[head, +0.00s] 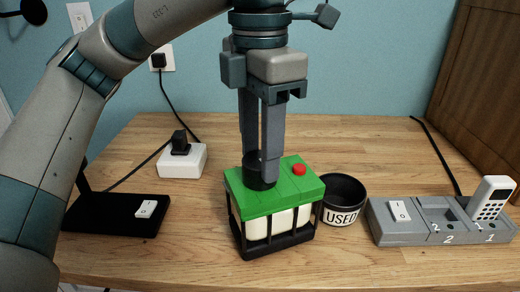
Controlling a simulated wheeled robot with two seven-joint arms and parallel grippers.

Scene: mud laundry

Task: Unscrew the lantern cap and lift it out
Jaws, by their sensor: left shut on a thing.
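The lantern (283,228) stands upright on the wooden table, with a green top (291,187), a red button (299,169) and a dark barred frame around a pale body. Its dark round cap (258,183) is at the left part of the green top. My left gripper (260,170) comes down from above with its fingers vertical, shut on the cap. The fingers hide part of the cap, so I cannot tell whether it is seated or slightly raised. My right gripper is not in view.
A black bowl marked USED (342,216) stands close right of the lantern. A grey charging dock (425,232) with a white handset (492,198) is farther right. A white power box (183,161) and black switch base (118,214) are left. The table behind the lantern is mostly clear.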

